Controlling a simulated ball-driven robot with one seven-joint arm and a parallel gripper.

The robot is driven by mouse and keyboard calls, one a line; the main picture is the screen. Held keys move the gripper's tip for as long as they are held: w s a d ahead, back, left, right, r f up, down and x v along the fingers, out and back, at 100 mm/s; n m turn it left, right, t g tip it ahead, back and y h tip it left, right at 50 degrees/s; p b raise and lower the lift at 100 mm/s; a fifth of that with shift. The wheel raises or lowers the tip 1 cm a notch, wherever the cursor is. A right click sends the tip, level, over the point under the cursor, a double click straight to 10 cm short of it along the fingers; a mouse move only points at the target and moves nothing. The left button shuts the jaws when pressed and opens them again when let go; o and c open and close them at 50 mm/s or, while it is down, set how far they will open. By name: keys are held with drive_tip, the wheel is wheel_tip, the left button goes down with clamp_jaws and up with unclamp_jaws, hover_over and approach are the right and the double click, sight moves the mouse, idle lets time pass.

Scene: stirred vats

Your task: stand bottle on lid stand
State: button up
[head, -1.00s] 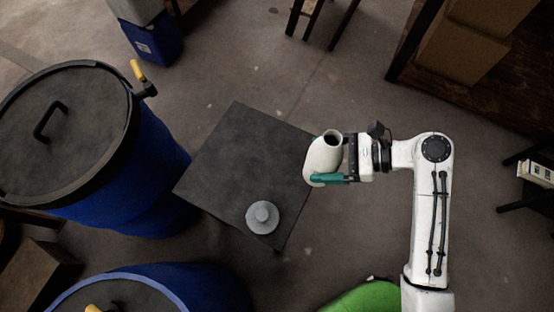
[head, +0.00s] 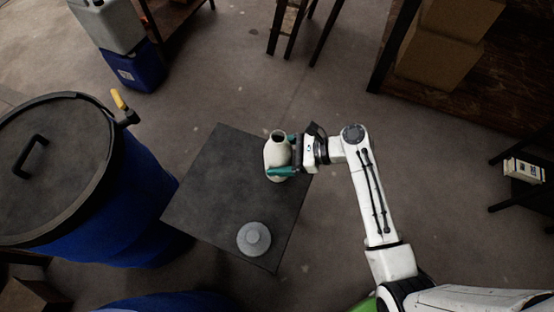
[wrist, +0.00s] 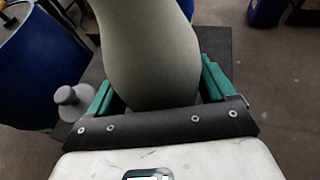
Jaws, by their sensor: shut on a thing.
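The bottle (head: 276,159) is off-white with a dark open mouth and stands about upright in my gripper (head: 282,171). The green fingers are shut on its body. In the head view it is over the right part of the dark square table; I cannot tell whether it touches the top. In the wrist view the bottle (wrist: 150,50) fills the middle between the fingers (wrist: 155,85), its neck cut off by the frame. The grey round lid stand (head: 254,239), with a raised knob, sits near the table's front corner, apart from the bottle. It also shows in the wrist view (wrist: 76,102), left of my gripper.
The dark table (head: 215,185) is otherwise bare. A large blue vat (head: 110,215) with a black lid and yellow-handled tap stands at its left. Another blue vat (head: 165,303) shows at the bottom edge. Shelving with boxes (head: 440,50) is at the upper right.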

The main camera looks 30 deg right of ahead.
drive_tip(key=shift+w+f, duration=0.4)
drive_tip(key=shift+f, duration=1.5)
drive_tip(key=shift+f+b, duration=0.15)
drive_tip(key=shift+b, duration=0.15)
drive_tip(key=o, duration=1.5)
drive_tip(key=v, duration=1.2)
